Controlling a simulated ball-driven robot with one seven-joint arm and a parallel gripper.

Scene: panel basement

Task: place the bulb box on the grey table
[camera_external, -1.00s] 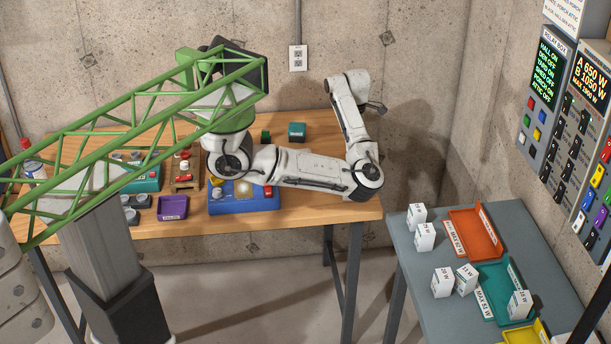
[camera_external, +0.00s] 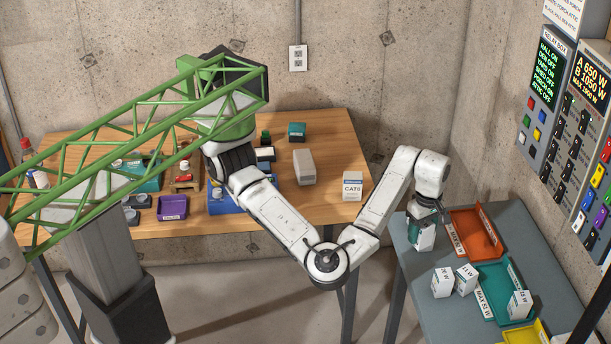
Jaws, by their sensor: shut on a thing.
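My gripper (camera_external: 424,222) points down over the left edge of the grey table (camera_external: 416,282). It is shut on a small white-and-teal box (camera_external: 422,238), which looks like the bulb box and is partly covered by the fingers. The held box is at or just above the tabletop; I cannot tell if it touches. White boxes marked in watts stand on the table: one (camera_external: 442,283) and one beside it (camera_external: 465,280). Another white box (camera_external: 519,304) stands at the teal tray. The boxes near my gripper are hidden or hard to separate from it.
An orange tray (camera_external: 489,221) lies just right of my gripper, with a teal tray (camera_external: 484,268) and a yellow tray (camera_external: 517,340) nearer. The wooden bench (camera_external: 330,206) holds a CAT6 box (camera_external: 352,186) and a grey-white box (camera_external: 304,166). The table's front left is clear.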

